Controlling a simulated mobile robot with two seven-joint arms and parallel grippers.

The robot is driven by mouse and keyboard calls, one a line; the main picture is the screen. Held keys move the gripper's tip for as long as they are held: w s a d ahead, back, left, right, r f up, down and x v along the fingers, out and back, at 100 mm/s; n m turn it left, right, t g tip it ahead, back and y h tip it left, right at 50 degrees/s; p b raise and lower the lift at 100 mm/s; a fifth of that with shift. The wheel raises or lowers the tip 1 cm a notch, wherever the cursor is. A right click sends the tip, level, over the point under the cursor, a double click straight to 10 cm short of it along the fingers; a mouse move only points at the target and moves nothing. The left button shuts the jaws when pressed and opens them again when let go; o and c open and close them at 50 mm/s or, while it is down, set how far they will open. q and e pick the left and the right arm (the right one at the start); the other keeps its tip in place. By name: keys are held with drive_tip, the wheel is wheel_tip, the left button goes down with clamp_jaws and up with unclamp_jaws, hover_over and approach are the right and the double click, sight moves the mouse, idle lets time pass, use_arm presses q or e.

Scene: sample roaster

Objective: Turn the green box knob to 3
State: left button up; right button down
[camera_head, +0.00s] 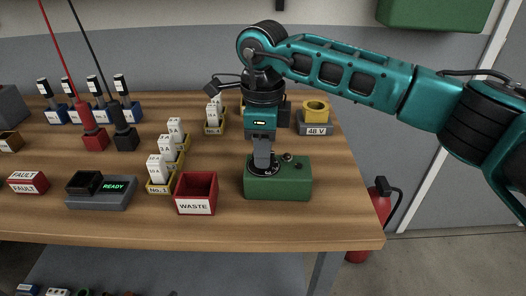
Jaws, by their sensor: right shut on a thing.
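The green box (280,187) sits near the right end of the wooden table, with a round black dial on its top. My right gripper (264,160) points straight down over the left part of that top and is shut on the knob. The fingers hide the knob, and the dial's marks are too small to read. A smaller dark control and a small light-coloured part show on the box top to the right of the dial. My left gripper is not in view.
A red WASTE bin (196,194) stands just left of the green box. Yellow holders with white blocks (160,186) are further left, beside a grey READY unit (101,198). A yellow ring on a 48 V block (315,121) stands behind right. Bare table lies in front.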

drive_tip(key=m, duration=0.5)
drive_tip(key=shift+m+b, duration=0.3)
drive_tip(key=shift+b, duration=0.1)
drive_tip(key=shift+m, duration=0.9)
drive_tip(key=m, duration=0.3)
drive_tip(key=shift+b, duration=0.35)
drive_tip(key=shift+m, duration=1.1)
drive_tip(key=c, duration=1.1)
unclamp_jaws()
drive_tip(key=shift+o, duration=0.2)
